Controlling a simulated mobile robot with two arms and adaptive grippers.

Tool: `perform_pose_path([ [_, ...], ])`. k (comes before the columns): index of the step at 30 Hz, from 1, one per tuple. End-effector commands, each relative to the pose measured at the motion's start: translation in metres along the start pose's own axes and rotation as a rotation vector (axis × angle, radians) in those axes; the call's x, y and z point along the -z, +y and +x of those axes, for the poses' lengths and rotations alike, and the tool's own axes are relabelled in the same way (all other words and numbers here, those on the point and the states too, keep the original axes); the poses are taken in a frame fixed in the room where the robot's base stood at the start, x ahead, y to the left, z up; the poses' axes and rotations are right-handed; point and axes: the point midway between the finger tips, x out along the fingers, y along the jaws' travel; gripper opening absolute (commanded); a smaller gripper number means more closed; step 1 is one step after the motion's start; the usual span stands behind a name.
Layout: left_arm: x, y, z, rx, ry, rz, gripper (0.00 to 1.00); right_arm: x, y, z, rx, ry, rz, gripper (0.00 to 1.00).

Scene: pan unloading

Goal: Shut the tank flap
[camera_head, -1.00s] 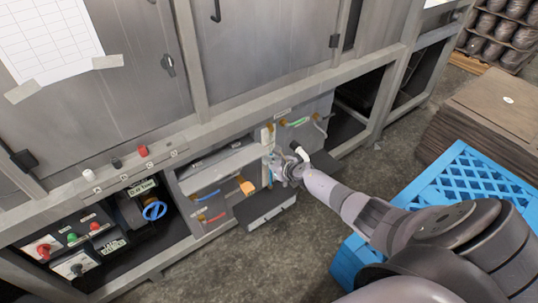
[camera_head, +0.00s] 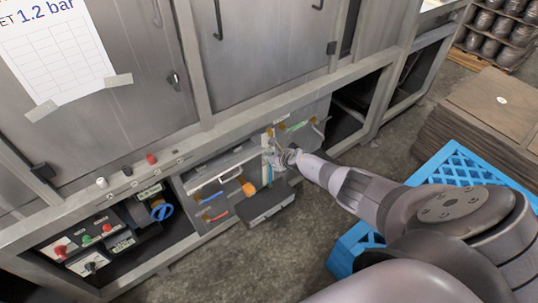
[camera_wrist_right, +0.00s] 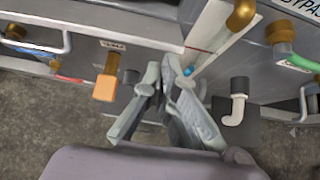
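A light grey hinged-looking panel (camera_head: 212,169), which I take for the tank flap, sits under the long ledge, left of my right gripper. Its pale lower edge (camera_wrist_right: 110,26) crosses the upper left of the right wrist view. I cannot tell how far open it is. My right gripper (camera_head: 272,157) is at the panel's right end, in front of the piping. In the right wrist view its fingertips (camera_wrist_right: 160,66) are close together with nothing visible between them, just below and right of the panel's edge. I cannot tell whether they touch it. My left gripper is out of view.
An orange block-shaped handle (camera_wrist_right: 106,88) hangs below the panel. A white elbow lever (camera_wrist_right: 237,110) and brass fittings (camera_wrist_right: 282,31) are right of the gripper. A dark grey box (camera_head: 265,203) projects low in front. A blue crate (camera_head: 468,167) stands at right. The floor in front is clear.

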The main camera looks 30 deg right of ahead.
Motion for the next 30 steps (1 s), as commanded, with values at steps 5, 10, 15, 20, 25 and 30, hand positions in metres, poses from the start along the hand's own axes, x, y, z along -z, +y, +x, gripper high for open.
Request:
perform_pose_path([
  [5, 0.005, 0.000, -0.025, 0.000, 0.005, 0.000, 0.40, -0.021, -0.001, -0.009, 0.003, 0.044, -0.002, 0.00],
  [10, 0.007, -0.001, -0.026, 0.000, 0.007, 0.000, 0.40, -0.037, -0.001, -0.009, 0.003, 0.043, -0.002, 0.00],
  [15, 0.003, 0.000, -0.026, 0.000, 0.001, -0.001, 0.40, -0.044, -0.001, -0.007, 0.003, 0.045, -0.001, 0.00],
  [20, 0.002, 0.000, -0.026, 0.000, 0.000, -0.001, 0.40, -0.043, -0.001, -0.007, 0.002, 0.045, -0.001, 0.00],
  [25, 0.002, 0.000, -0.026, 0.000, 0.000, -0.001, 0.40, -0.043, -0.001, -0.007, 0.002, 0.045, -0.001, 0.00],
  [30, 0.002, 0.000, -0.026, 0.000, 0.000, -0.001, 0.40, -0.043, -0.001, -0.007, 0.002, 0.045, -0.001, 0.00],
])
